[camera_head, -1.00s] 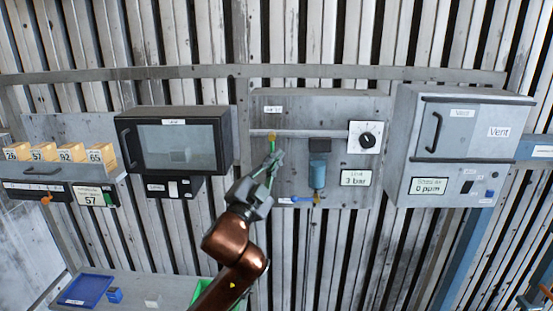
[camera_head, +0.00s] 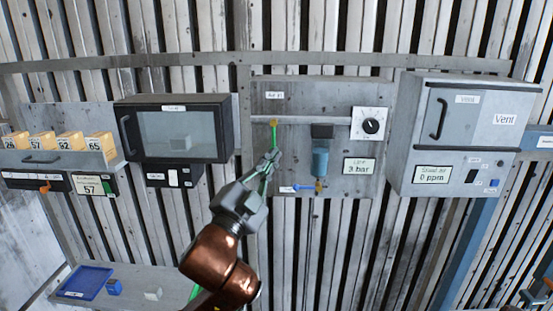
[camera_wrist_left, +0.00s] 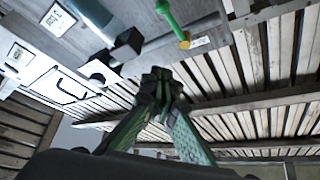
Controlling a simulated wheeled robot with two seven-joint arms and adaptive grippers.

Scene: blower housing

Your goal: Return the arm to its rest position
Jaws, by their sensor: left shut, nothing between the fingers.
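My left gripper (camera_head: 272,158) is shut and empty. It is raised in front of the wall panel (camera_head: 345,90), just below a green lever (camera_head: 274,134) with a yellow pivot. In the left wrist view the closed fingertips (camera_wrist_left: 160,78) have nothing between them, and the green lever (camera_wrist_left: 171,17) stands apart from them. My copper-coloured left arm comes up from the bottom of the head view. My right gripper is not in view.
A blue filter bowl (camera_head: 319,160) and a blue-handled valve (camera_head: 300,188) are close to the gripper's right. A windowed cabinet (camera_head: 175,135) is at left, a grey Vent cabinet (camera_head: 455,135) at right. A blue tray (camera_head: 84,282) lies on a shelf below.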

